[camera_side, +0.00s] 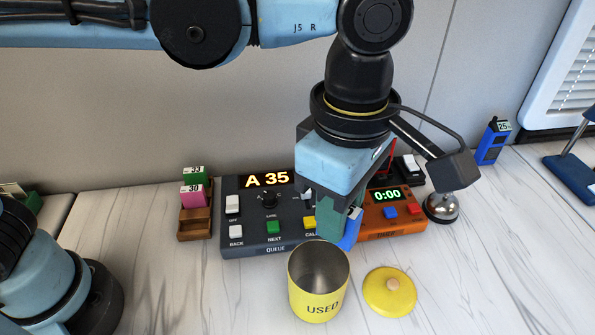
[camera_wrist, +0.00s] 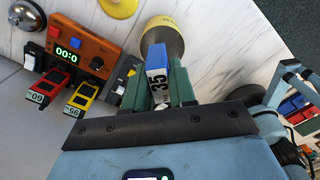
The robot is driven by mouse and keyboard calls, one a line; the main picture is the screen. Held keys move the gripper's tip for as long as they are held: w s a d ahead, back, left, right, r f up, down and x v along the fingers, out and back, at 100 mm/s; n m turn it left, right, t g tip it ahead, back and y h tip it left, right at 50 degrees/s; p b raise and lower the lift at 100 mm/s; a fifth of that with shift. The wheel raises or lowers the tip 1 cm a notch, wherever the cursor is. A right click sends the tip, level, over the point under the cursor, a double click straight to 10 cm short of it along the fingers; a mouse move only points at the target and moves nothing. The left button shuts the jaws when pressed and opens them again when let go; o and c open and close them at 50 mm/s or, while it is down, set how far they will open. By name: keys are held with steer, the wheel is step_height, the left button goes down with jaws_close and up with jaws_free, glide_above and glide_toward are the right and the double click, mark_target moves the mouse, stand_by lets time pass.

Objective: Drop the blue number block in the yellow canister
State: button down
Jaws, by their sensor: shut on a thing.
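The blue number block marked 35 (camera_wrist: 158,85) is held between the green fingers of my gripper (camera_wrist: 160,95) in the wrist view. In the side view the block (camera_side: 349,230) hangs below my gripper (camera_side: 340,222), partly hidden by a finger. The yellow canister (camera_side: 319,297), labelled USED, stands open on the counter. The held block is above and just behind the canister's right rim in the side view. The canister also shows in the wrist view (camera_wrist: 163,32), beyond the block. Its yellow lid (camera_side: 390,292) lies to its right.
The dark queue console (camera_side: 270,225) showing A 35 and the orange timer (camera_side: 395,215) stand behind the canister. A wooden rack (camera_side: 195,223) holds pink and green blocks. A bell (camera_side: 441,208) and another blue block marked 25 (camera_side: 493,143) are to the right. The front counter is clear.

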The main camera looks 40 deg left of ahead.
steer(key=shift+f, duration=2.4)
steer(key=c, duration=0.8)
jaws_free()
steer(key=shift+c, duration=0.2)
steer(key=shift+r, duration=0.1)
step_height(320, 180, up, 12)
